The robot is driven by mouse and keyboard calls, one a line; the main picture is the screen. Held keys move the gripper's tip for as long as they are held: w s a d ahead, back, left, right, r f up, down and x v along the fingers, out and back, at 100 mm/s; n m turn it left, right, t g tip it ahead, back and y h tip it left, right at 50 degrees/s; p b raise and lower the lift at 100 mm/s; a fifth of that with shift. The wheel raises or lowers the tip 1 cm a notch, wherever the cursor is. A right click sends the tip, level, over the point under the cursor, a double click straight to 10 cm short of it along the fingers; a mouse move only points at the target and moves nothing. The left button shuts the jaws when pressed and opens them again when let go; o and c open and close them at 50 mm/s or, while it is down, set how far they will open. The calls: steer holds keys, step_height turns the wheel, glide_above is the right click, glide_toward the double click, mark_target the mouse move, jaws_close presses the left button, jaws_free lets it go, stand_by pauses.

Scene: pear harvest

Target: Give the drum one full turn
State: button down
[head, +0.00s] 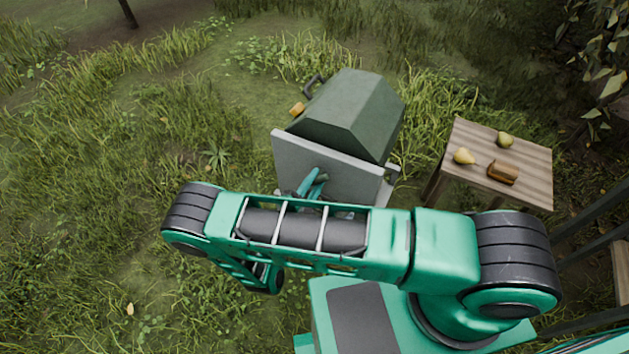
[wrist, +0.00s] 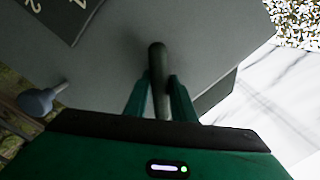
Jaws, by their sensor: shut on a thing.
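The drum (head: 350,110) is a dark green, many-sided body behind a light grey upright panel (head: 290,155) in the head view. A dark bent handle (head: 314,85) and an orange knob (head: 297,109) show on its far left side. In the wrist view, my gripper (wrist: 158,82) is shut on a dark rod-like handle (wrist: 157,55) in front of a grey face (wrist: 200,35). In the head view my arm covers most of the gripper and the handle.
A grey knob (wrist: 38,102) and a dark plate (wrist: 62,15) with white numerals show in the wrist view. A wooden table (head: 530,175) at the right holds two pears (head: 464,156) and a brown object (head: 502,172). Grass surrounds the drum; the left side is open.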

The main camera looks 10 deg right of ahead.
steer(key=m, duration=0.2)
steer(key=shift+a+m, duration=0.1)
steer(key=shift+m, duration=0.3)
steer(key=c, duration=1.4)
jaws_free()
steer(key=shift+c, duration=0.2)
steer(key=v, duration=1)
